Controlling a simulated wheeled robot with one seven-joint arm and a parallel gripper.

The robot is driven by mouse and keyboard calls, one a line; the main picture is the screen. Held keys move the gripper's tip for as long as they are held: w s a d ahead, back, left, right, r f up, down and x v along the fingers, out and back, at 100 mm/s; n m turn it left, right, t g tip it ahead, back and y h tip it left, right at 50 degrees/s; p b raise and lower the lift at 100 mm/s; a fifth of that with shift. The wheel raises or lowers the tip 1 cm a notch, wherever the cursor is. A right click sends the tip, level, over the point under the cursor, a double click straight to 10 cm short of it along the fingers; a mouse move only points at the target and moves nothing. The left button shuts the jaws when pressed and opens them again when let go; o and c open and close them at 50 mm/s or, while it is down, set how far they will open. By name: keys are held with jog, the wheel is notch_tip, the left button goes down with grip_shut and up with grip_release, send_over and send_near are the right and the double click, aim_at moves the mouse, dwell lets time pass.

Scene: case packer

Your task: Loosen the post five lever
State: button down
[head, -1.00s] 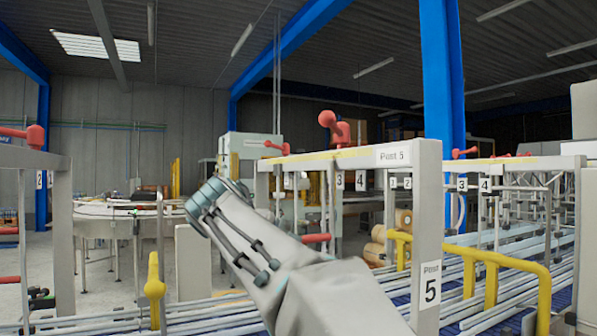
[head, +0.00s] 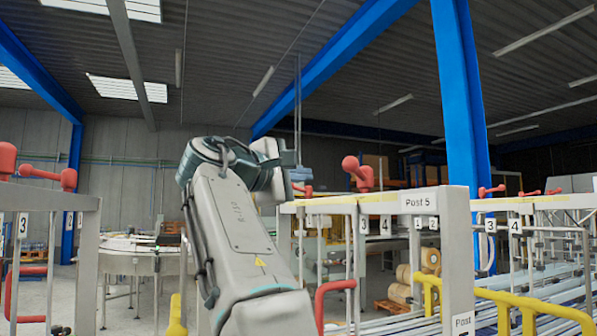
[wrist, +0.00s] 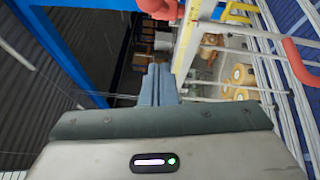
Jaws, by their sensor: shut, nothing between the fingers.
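The post five frame (head: 457,240) stands right of centre in the head view, with a "Post 5" label on its top beam. A red lever (head: 357,172) with a round knob sits on top of that beam. My gripper (head: 302,174) is left of the red lever, near its height, with a gap between them in the picture. In the wrist view my gripper (wrist: 158,80) has its blue-grey fingers together and empty. A red lever (wrist: 160,8) shows at the top edge there, beyond the fingertips and partly cut off.
A red bent handle (head: 330,290) is below the beam, and a yellow rail (head: 500,297) runs at lower right. Another post with a red lever (head: 45,175) stands at left. Cardboard rolls (head: 400,285) lie behind the frame.

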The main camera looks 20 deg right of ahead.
aim_at(359, 176)
jog(key=d+r+p, duration=0.1)
jog(key=d, duration=0.7)
jog(key=shift+w+d, duration=0.15)
jog(key=shift+w, duration=0.05)
jog(key=shift+s+t, duration=0.15)
jog(key=shift+t, duration=0.15)
